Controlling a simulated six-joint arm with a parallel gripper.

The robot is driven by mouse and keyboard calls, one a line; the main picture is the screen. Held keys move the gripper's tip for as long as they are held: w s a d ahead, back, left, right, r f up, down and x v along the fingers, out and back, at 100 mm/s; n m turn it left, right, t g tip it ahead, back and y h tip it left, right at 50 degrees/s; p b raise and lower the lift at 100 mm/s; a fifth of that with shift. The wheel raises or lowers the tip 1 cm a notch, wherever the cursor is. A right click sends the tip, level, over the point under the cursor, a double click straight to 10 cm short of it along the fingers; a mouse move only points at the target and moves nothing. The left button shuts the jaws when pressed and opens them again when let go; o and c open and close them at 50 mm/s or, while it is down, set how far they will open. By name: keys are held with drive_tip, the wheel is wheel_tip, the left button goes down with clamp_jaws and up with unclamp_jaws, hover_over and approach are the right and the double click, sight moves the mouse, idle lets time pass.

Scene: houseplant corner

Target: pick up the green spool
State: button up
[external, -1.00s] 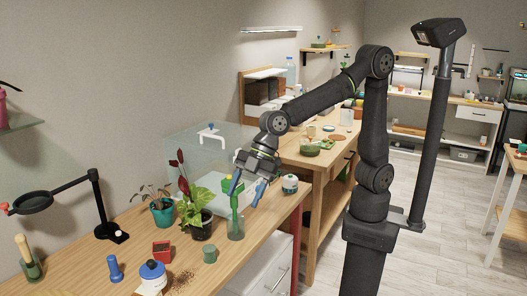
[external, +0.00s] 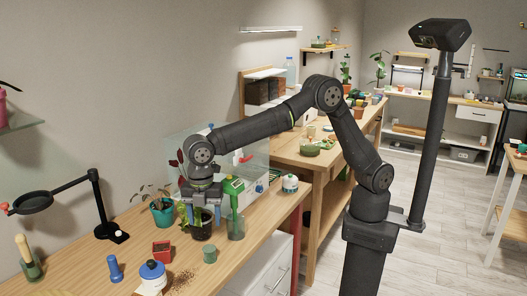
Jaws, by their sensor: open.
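The green spool (external: 210,254) is a small, dull green cylinder. It stands upright on the wooden bench, near the front edge, in front of the black plant pot. My gripper (external: 203,220) points down and is open, with its two blue fingers spread apart. Nothing shows between them except the plant and pot behind. In the picture my gripper is above the spool and apart from it. It hides much of the leafy plant.
A black plant pot (external: 202,229) is behind the spool. A clear container with a green-topped tool (external: 234,190) stands to the right. A red pot (external: 162,251), a blue-lidded jar (external: 153,275) and spilled soil (external: 181,280) are to the left.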

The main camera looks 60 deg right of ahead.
hover_over(209, 249)
drive_tip(key=f, duration=0.7)
drive_tip(key=shift+a, duration=0.2)
drive_tip(key=shift+d+f, duration=0.15)
drive_tip(key=shift+f, duration=1.2)
drive_tip(key=shift+d+f, duration=0.1)
drive_tip(key=shift+f, duration=1.2)
drive_tip(key=shift+c, duration=0.4)
